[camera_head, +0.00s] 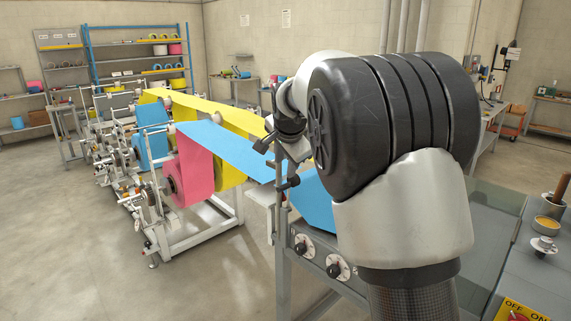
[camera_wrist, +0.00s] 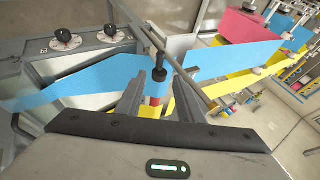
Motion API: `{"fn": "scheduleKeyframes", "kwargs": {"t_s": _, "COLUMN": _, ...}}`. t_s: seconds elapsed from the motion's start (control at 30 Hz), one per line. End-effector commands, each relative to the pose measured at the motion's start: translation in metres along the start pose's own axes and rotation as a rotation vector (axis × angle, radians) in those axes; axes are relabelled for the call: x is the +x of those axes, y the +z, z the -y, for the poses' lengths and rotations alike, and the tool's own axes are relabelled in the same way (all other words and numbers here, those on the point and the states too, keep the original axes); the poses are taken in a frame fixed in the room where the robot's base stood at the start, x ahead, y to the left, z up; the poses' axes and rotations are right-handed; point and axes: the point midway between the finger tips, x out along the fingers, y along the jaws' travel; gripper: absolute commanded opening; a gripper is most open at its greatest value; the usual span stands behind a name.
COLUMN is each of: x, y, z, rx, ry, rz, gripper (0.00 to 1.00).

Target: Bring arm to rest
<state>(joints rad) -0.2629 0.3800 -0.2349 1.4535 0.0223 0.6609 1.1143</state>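My gripper (camera_wrist: 149,76) shows in the wrist view with its two dark fingers apart and nothing clearly held between them. A black knob on a rod shows near the fingertips, and a small red and white patch shows between the fingers; I cannot tell how far beyond them these are. In the head view my bent arm fills the right centre, and the gripper cannot be made out. A blue web (camera_head: 235,148) runs past the arm toward the machine front, and it also shows behind the fingers in the wrist view (camera_wrist: 75,84).
Pink (camera_head: 194,165) and yellow (camera_head: 228,172) webs hang on the roll stand at left. Dial knobs (camera_head: 335,266) line the machine front below the arm. Open floor lies at left.

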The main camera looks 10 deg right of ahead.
Motion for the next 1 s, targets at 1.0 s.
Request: {"fn": "scheduleKeyframes", "kwargs": {"t_s": 1.0, "x": -0.245, "y": 0.114, "z": -0.285, "rx": -0.962, "ry": 0.052, "rz": 0.157, "gripper": 0.34}}
